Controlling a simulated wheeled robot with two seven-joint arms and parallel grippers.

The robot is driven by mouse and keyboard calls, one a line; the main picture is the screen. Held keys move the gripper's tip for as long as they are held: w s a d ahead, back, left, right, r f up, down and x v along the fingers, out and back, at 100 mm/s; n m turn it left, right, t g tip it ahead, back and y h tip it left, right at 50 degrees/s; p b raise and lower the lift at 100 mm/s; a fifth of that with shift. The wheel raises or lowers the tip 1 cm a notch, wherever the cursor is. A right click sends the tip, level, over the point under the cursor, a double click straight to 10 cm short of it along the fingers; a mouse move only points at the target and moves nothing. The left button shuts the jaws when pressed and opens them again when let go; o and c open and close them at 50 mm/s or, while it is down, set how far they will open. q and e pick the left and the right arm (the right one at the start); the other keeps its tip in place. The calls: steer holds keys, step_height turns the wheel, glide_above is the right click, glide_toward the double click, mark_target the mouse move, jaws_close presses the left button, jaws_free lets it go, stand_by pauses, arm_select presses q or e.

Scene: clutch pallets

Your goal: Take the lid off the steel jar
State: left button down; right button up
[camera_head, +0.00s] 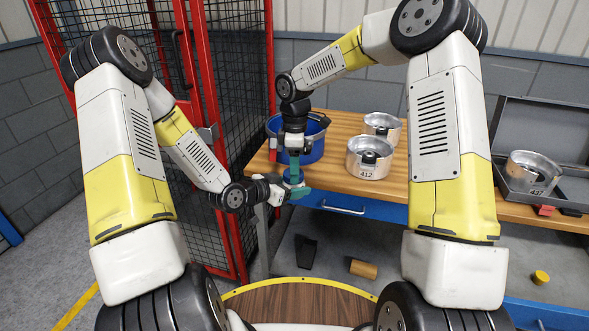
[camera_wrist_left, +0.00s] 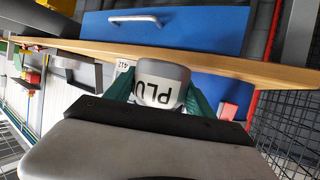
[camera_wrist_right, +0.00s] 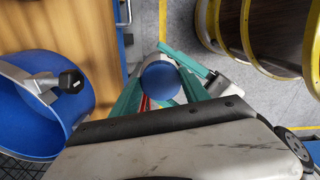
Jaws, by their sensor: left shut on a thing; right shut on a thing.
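The steel jar (camera_wrist_left: 165,72) is a small grey cylinder with a white label reading "PLU", upside down in the left wrist view. My left gripper (camera_head: 297,191) is shut around its side and holds it in front of the table edge. The round blue lid (camera_wrist_right: 160,80) shows from above in the right wrist view, between the teal fingers of my right gripper (camera_head: 293,172). That gripper points down from above and is shut on the lid. I cannot tell whether the lid still touches the jar, as the grippers hide the seam.
The wooden table (camera_head: 335,178) carries a blue pot (camera_head: 312,150) and steel pots, the nearer one marked 412 (camera_head: 369,168). Another pot (camera_head: 532,172) stands in a grey case (camera_head: 507,193). A red-framed mesh cage (camera_head: 200,100) is at left.

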steer(key=n, duration=0.4)
steer(key=shift+w+a+n, duration=0.15)
steer(key=shift+w+n, duration=0.1)
steer(key=shift+n, duration=0.15)
steer(key=n, duration=0.4)
steer(key=shift+w+r+n, duration=0.1)
steer(key=shift+n, duration=0.3)
steer(key=n, duration=0.4)
steer(key=shift+a+n, duration=0.1)
steer(key=shift+n, duration=0.2)
steer(key=n, duration=0.5)
steer(key=shift+w+n, duration=0.1)
steer(key=shift+n, duration=0.2)
steer(key=shift+r, duration=0.2)
steer(key=shift+r, duration=0.9)
